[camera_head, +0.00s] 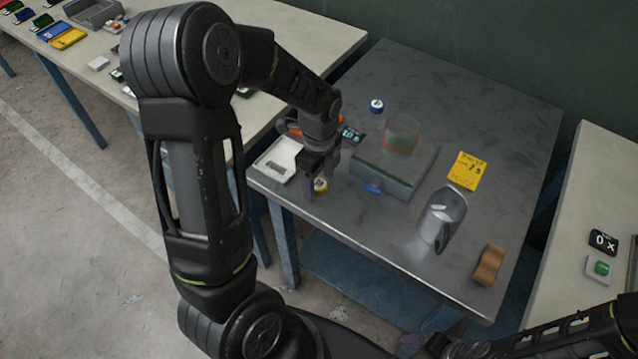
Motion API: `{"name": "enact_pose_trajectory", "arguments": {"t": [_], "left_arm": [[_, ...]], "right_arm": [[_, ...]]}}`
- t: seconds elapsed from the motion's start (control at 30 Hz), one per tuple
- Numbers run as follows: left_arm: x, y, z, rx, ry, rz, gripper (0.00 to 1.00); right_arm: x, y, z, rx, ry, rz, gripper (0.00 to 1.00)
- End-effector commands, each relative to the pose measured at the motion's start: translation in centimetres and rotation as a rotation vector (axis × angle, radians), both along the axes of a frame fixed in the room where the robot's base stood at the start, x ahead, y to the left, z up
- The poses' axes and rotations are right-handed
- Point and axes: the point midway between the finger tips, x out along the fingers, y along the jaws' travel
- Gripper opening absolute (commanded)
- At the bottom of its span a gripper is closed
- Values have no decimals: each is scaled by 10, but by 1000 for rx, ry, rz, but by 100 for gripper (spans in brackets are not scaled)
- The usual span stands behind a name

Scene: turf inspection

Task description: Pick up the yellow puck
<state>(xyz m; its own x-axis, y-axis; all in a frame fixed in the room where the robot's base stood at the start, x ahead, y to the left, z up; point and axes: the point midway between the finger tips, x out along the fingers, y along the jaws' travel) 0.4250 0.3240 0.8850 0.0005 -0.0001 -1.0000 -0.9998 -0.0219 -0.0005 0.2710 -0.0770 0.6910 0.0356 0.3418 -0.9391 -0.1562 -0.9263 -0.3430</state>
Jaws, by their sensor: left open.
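The yellow puck (321,186) sits near the front left edge of the grey metal table (330,215). My left gripper (319,182) points down right at it with open fingers, one on either side of the puck in this view. The fingers partly hide the puck, and I cannot tell whether they touch it. My right arm comes in at the lower right. Its dark end (428,345) is low at the bottom edge, and its jaws cannot be made out.
A white tray (262,165) lies left of the puck. A grey-green box (385,185) bearing a clear, red-tinted container (401,136) is to the right.

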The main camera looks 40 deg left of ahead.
Motion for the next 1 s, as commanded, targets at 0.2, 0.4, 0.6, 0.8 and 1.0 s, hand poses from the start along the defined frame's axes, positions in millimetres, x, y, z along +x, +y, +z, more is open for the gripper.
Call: {"name": "enact_pose_trajectory", "arguments": {"t": [0.2,0.4,0.6,0.8,1.0], "left_arm": [[0,0,0,0,0,0,64],[0,0,0,0,0,0,64],[0,0,0,0,0,0,53],[0,0,0,0,1,0,37],[0,0,0,0,0,0,20]], "right_arm": [[0,0,0,0,0,0,75],[0,0,0,0,0,0,75],[0,0,0,0,0,0,75],[0,0,0,0,0,0,75],[0,0,0,0,0,0,75]]}}
